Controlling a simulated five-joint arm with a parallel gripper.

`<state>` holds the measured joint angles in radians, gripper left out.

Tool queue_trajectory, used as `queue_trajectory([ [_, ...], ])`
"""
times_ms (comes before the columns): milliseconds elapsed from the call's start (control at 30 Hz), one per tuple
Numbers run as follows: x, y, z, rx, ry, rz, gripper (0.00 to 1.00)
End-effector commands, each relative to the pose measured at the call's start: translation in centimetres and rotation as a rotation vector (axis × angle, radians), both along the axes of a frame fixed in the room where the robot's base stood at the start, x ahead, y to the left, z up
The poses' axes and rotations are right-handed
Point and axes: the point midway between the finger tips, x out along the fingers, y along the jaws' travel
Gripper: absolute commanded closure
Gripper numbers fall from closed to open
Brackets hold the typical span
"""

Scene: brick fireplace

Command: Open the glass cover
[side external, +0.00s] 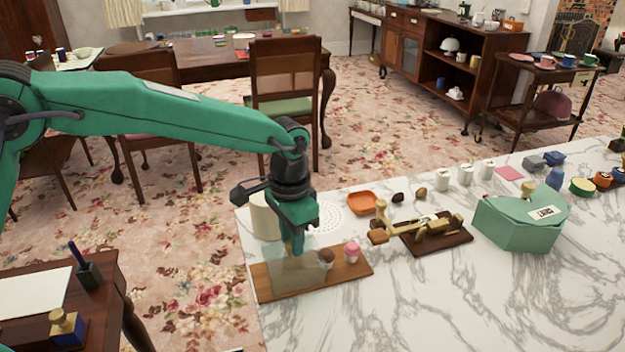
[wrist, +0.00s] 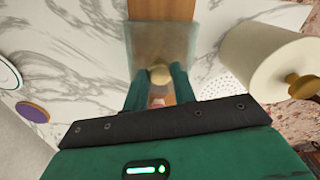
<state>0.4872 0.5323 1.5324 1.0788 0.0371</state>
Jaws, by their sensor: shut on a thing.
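The glass cover (side external: 298,271) is a clear, boxy dome over the left part of a wooden board (side external: 356,273) on the marble counter. In the wrist view the cover (wrist: 178,38) shows as a frosted square with a round tan knob (wrist: 160,75). My gripper (side external: 292,252) points down from above and is shut on the knob, with its green fingers (wrist: 159,84) on either side. A brown-topped cupcake (side external: 326,258) is at the cover's right edge. A pink-topped cupcake (side external: 351,251) stands to its right, outside the cover. I cannot tell if the cover touches the board.
A cream roll (side external: 264,217) stands just behind my gripper. An orange dish (side external: 363,203), a wooden contraption on a dark base (side external: 437,240) and a green box (side external: 520,230) stand to the right. The counter's front right is clear.

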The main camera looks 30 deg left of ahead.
Motion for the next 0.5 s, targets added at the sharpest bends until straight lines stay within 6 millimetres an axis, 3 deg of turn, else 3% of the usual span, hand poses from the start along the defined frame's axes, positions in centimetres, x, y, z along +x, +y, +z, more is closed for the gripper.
queue_trajectory([
  [200,-1.1,1.3,0.3,-0.003,-0.006,0.003,1.00],
  [500,-1.2,1.4,0.3,-0.004,-0.007,0.003,1.00],
])
